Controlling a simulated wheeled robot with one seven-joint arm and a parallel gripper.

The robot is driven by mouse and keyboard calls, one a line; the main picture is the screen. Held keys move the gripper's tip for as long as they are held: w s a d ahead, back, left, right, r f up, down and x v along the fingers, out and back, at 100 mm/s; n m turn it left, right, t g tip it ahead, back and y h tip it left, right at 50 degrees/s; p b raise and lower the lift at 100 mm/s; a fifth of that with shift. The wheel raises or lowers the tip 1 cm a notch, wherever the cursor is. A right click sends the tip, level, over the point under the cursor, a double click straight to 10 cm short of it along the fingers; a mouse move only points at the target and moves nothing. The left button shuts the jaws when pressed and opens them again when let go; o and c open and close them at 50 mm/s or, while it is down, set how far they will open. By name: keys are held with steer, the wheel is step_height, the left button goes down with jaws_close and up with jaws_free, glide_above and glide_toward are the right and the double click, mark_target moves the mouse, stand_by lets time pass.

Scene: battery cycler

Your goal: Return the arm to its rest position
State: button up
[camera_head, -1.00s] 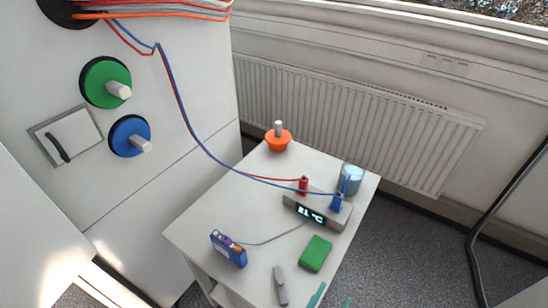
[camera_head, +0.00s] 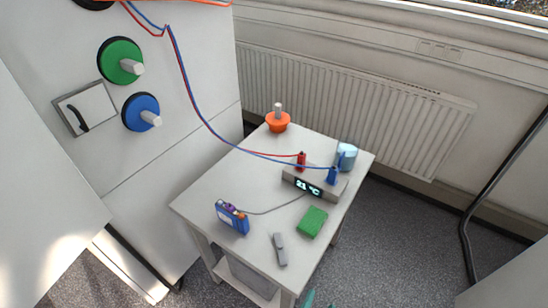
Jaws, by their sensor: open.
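Only the teal fingertips of my gripper (camera_head: 320,302) show, at the bottom edge of the head view, in front of the table's near corner. The two tips stand apart, with nothing visible between them. The rest of my arm is out of view. The white table (camera_head: 200,195) holds a blue battery pack (camera_head: 232,218), a grey stick-like item (camera_head: 280,249), a green block (camera_head: 312,221) and a grey device with a lit display (camera_head: 322,191). My fingertips appear clear of all of these.
Red (camera_head: 301,160) and blue (camera_head: 333,175) plugs stand at the device, with cables running to the white cabinet (camera_head: 190,75) at left. An orange knob-like object (camera_head: 278,122) and a light-blue cup (camera_head: 347,156) stand at the back. Grey floor (camera_head: 400,255) is open at right.

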steer(key=s+a+f+m+g+y, duration=0.1)
steer(key=s+a+f+m+y, duration=0.45)
steer(key=s+a+m, duration=0.35)
steer(key=s+a+r+m+t, duration=0.2)
steer(key=s+r+m, duration=0.2)
steer(key=m, duration=1.3)
steer(key=shift+s+a+r+y, duration=0.25)
steer(key=shift+r+y, duration=0.1)
steer(key=shift+r, duration=1.4)
